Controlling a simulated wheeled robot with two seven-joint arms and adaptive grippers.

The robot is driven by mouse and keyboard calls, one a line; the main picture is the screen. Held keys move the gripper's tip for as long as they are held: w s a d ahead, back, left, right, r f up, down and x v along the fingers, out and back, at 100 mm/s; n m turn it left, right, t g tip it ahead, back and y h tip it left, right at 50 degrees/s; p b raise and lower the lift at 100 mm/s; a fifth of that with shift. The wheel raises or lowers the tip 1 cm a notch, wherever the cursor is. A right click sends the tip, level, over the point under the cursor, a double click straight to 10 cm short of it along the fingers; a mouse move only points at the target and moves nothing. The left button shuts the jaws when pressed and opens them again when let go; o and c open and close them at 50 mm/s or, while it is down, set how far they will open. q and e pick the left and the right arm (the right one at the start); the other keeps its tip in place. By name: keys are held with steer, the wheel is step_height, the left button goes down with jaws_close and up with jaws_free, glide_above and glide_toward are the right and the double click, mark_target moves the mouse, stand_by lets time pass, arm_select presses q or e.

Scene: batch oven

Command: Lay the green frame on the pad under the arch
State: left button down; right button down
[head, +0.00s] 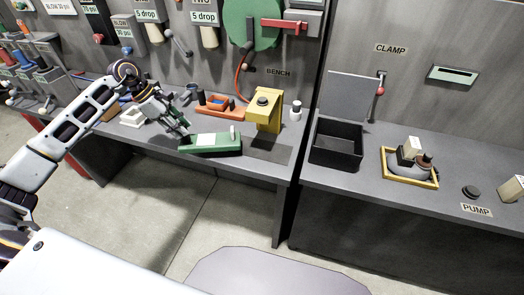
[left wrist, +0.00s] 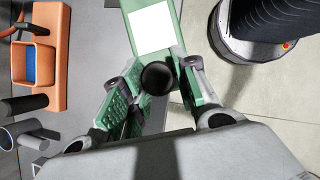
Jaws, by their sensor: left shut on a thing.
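The green frame (head: 216,143) is a long green piece with a white patch, at the front edge of the bench, left of the arch. I cannot tell whether it touches the bench. My left gripper (head: 182,128) is at its left end. In the left wrist view my left gripper (left wrist: 155,95) is shut around a round black knob (left wrist: 157,77), with the green frame (left wrist: 176,30) and its white patch beyond. The yellow arch (head: 266,106) stands to the right of the frame. The dark pad (head: 273,153) lies at its foot, with no frame on it.
An orange holder (head: 215,104) stands behind the green frame; it also shows in the left wrist view (left wrist: 40,50). A small white cylinder (head: 295,110) is right of the arch. An open black box (head: 337,140) and a yellow tray (head: 410,183) are on the right-hand bench.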

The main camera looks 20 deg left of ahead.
mark_target(233, 128)
steer(key=shift+w+a, duration=0.15)
steer(key=shift+a, duration=0.05)
